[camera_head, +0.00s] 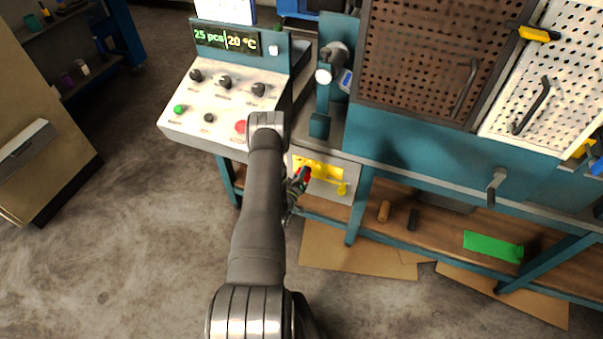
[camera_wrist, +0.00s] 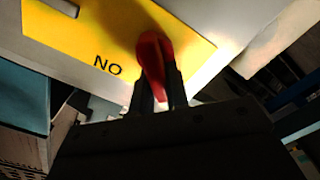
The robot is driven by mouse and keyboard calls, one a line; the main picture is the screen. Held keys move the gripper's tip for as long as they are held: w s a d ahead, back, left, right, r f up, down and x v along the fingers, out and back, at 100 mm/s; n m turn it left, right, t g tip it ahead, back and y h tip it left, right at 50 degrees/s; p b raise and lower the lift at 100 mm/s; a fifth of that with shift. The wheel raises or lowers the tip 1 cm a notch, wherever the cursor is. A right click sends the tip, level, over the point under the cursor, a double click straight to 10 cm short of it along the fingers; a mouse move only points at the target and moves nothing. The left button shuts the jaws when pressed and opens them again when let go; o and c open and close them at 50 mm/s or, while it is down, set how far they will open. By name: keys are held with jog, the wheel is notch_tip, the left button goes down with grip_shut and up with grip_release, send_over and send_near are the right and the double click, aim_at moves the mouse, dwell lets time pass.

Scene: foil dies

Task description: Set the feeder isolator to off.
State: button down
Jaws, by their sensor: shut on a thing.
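The feeder isolator shows as a yellow plate (camera_head: 323,168) with a red handle (camera_head: 305,174), on a grey box (camera_head: 347,167) below the bench top. In the wrist view, the red handle (camera_wrist: 152,48) stands out from the yellow plate (camera_wrist: 75,38), beside black lettering that reads "NO" in this view. My gripper (camera_wrist: 158,90) is shut on the red handle, with a dark finger on each side of its lower end. In the head view, my gripper (camera_head: 298,184) is at the handle and partly hidden by my arm. Any other marking on the plate is hidden.
A sloped control panel (camera_head: 214,106) with knobs and buttons stands to the upper left. A brown pegboard (camera_head: 430,58) stands above the bench. A table leg (camera_head: 360,205) is just right of the isolator box. A wooden lower shelf (camera_head: 445,222) holds loose items.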

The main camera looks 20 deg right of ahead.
jog(key=n, duration=0.4)
jog(key=shift+w+a+f+n, duration=0.1)
jog(key=shift+f+n, duration=0.2)
jog(key=shift+f, duration=0.05)
jog(key=shift+f+n, duration=0.15)
jog(key=shift+n, duration=0.8)
jog(key=shift+f+n, duration=0.15)
jog(key=shift+n, duration=0.8)
jog(key=c, duration=1.4)
grip_release()
jog(key=shift+a, duration=0.1)
jog(key=v, duration=1.7)
jog(key=shift+r, duration=0.1)
